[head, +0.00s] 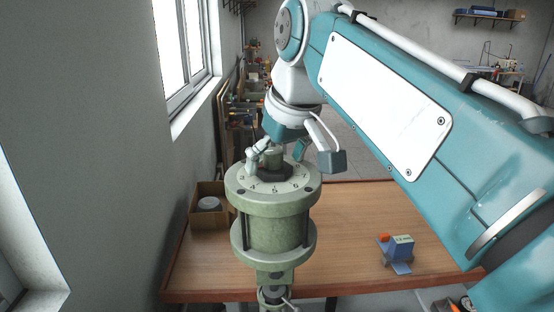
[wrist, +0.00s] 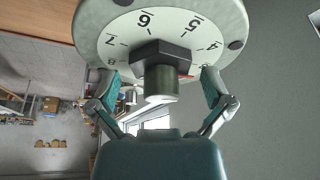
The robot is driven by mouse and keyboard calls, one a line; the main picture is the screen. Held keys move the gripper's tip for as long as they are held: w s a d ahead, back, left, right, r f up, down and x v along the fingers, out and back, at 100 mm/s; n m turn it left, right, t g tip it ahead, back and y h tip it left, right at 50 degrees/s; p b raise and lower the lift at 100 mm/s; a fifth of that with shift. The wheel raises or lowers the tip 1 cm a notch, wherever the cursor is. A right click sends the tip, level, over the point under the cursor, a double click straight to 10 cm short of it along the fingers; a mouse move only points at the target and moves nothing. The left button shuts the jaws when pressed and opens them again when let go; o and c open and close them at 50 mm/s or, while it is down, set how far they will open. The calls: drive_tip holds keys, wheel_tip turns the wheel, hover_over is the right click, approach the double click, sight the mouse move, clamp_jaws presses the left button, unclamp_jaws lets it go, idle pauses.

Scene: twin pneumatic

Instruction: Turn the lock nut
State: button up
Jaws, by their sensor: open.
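The lock nut is a dark hexagonal nut (wrist: 161,56) at the centre of a white numbered dial (wrist: 190,25) in the wrist view. A greenish metal stem (wrist: 161,84) sticks out of it. In the head view the dark nut (head: 275,172) sits on top of the green pneumatic cylinder (head: 275,230), partly hidden by my gripper. My gripper (wrist: 161,78) is open, with one teal finger on each side of the stem and nut. The fingers appear apart from the nut. In the head view my gripper (head: 277,158) is above the dial, pointing down.
A wooden table (head: 350,230) stands behind the cylinder. A cardboard box (head: 207,212) with a round grey item is on its left, and a small blue device (head: 397,250) on its right. A wall with a window (head: 188,50) is close on the left.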

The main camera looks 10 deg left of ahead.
drive_tip(key=c, duration=1)
drive_tip(key=shift+c, duration=0.2)
drive_tip(key=shift+a+m, duration=0.1)
drive_tip(key=shift+m, duration=0.3)
drive_tip(key=m+h, duration=0.1)
drive_tip(key=m, duration=0.1)
drive_tip(key=m+t+h, duration=0.1)
drive_tip(key=m, duration=0.2)
drive_tip(key=shift+s+a+f, duration=0.15)
drive_tip(key=m+h, duration=0.1)
drive_tip(key=m, duration=0.2)
drive_tip(key=m+h, duration=0.1)
drive_tip(key=m, duration=0.2)
drive_tip(key=shift+a, duration=0.15)
